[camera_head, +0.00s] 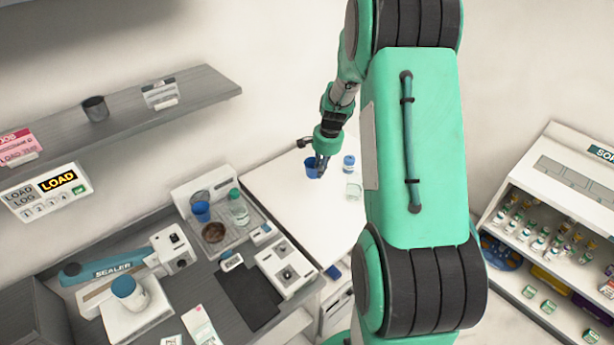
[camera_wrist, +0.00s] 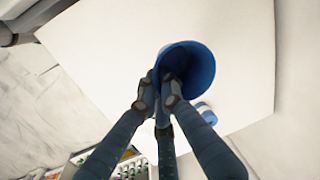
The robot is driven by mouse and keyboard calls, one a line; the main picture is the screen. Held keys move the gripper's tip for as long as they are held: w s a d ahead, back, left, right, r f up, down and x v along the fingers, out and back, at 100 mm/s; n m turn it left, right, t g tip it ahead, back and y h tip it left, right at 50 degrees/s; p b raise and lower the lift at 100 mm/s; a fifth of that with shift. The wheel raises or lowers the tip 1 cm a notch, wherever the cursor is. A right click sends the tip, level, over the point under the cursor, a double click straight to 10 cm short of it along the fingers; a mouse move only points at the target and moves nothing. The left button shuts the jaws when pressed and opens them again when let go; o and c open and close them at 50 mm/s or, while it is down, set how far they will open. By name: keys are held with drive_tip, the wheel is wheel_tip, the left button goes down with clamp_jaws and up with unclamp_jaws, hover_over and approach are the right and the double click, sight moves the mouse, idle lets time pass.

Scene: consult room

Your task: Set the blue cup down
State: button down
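The blue cup (camera_head: 311,168) is at my gripper (camera_head: 321,166), over the white table (camera_head: 274,178) in the head view. In the wrist view my gripper's dark fingers (camera_wrist: 160,92) close on the near side of the blue cup (camera_wrist: 205,66), whose open mouth faces the camera. Whether the cup's base touches the white table (camera_wrist: 110,50) cannot be told. A second blue cup (camera_head: 200,211) stands on the tray at the left, apart from my gripper.
A white jar with a blue cap (camera_head: 348,165) and a clear container (camera_head: 353,188) stand just right of the cup. A tray with a bottle (camera_head: 238,210) and a small device (camera_head: 285,266) are at the left. The table's front part is clear.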

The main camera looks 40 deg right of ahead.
wheel_tip(320, 180, down, 10)
drive_tip(key=shift+r, duration=0.1)
drive_tip(key=shift+w, duration=0.1)
drive_tip(key=w+d, duration=0.2)
drive_tip(key=w, duration=0.2)
drive_tip(key=w+d+f, duration=0.1)
drive_tip(key=w+d, duration=0.2)
drive_tip(key=w, duration=0.2)
drive_tip(key=w+d, duration=0.3)
drive_tip(key=w, duration=0.1)
drive_tip(key=shift+w+d+f, duration=0.25)
idle(0.4)
drive_tip(key=shift+f, duration=1.75)
drive_tip(key=shift+f, duration=0.15)
